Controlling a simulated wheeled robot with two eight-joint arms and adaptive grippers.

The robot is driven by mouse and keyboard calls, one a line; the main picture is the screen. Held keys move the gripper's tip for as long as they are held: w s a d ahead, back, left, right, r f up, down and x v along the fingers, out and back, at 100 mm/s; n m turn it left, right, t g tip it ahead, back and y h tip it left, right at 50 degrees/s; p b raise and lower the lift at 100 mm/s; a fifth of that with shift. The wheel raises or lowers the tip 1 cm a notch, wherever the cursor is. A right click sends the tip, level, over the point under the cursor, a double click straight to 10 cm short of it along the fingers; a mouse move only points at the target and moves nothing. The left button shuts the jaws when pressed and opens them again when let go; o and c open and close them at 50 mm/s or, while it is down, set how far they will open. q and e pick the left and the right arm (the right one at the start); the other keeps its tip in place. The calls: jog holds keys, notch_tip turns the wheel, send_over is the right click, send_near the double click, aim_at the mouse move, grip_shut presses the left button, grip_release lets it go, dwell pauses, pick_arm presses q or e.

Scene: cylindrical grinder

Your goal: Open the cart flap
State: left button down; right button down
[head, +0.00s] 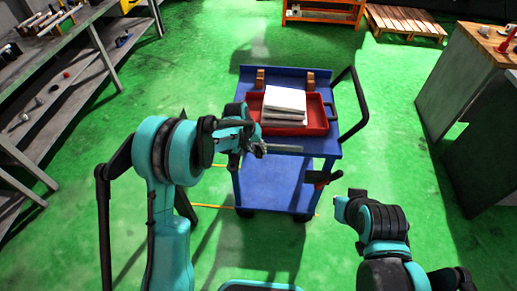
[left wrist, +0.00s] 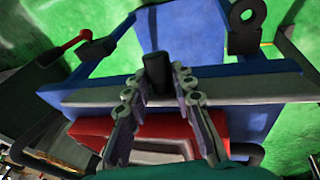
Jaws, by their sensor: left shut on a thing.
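The blue cart (head: 275,176) stands in the middle of the head view. A narrow grey strip, seemingly the flap's edge (head: 284,149), runs along its near top edge; it also shows as a long grey band in the left wrist view (left wrist: 245,88). A black upright handle (left wrist: 155,71) stands at that band. My left gripper (head: 259,150) is at the cart's near edge, with its fingers (left wrist: 156,84) closed around the black handle. My right gripper (head: 343,206) is low at the cart's right, apart from it; its fingers do not show clearly.
A red tray (head: 316,127) with a white stack (head: 284,101) sits on the cart top. A black push handle (head: 355,126) sticks out right. A shelf (head: 57,88) stands left and a bench (head: 462,95) right. Green floor is clear around the cart.

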pick_arm(q)
jog(key=t+b, duration=0.1)
jog(key=s+f+t+b, duration=0.1)
jog(key=shift+f+t, duration=0.1)
jog(key=shift+t, duration=0.3)
jog(key=shift+f+m+t+b, duration=0.2)
jog(key=shift+m+t+b, duration=0.1)
jog(key=shift+t+b, duration=0.6)
jog(key=c, duration=1.3)
grip_release()
jog(key=shift+o, duration=0.2)
jog(key=v, duration=1.2)
jog(key=shift+a, duration=0.1)
